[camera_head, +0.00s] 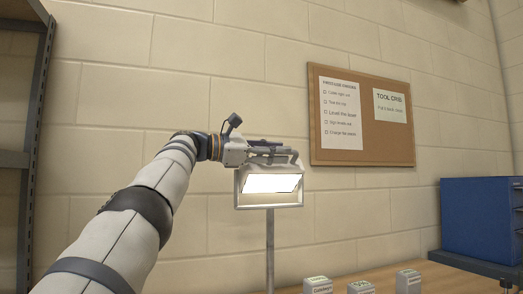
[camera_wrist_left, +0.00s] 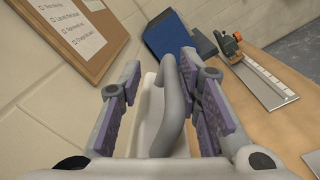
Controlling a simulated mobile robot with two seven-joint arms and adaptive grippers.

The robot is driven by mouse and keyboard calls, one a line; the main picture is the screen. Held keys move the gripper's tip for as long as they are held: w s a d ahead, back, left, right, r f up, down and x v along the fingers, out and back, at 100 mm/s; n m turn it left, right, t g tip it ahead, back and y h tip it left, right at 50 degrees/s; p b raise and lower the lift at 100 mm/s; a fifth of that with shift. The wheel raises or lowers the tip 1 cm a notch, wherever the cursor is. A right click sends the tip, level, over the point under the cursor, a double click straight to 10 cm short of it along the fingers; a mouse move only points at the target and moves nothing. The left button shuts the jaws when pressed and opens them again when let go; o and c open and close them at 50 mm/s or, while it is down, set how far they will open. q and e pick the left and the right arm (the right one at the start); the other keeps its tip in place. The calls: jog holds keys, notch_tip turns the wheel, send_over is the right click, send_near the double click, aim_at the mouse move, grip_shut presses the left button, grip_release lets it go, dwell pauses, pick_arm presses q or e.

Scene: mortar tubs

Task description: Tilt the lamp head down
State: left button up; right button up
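The lamp head (camera_head: 270,184) is lit and sits on top of a thin grey post (camera_head: 270,245) in front of the block wall. Its bright panel faces my head camera. My left gripper (camera_head: 282,153) reaches in from the left at the top of the lamp head. In the left wrist view, the grey curved handle (camera_wrist_left: 174,105) of the lamp lies between my two finger pads, nearer the right one. A gap shows between the left pad and the handle, so the fingers are open around it. My right gripper is not in view.
A corkboard (camera_head: 385,152) with papers hangs on the wall to the right. A blue cabinet (camera_head: 480,218) stands at the far right. Several small labelled containers (camera_head: 360,287) stand on the wooden bench (camera_head: 338,281) below. A grey shelf frame (camera_head: 36,130) stands at the left.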

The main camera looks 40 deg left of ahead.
pick_arm(q)
jog(key=v, duration=1.1)
jog(key=shift+s, duration=0.3)
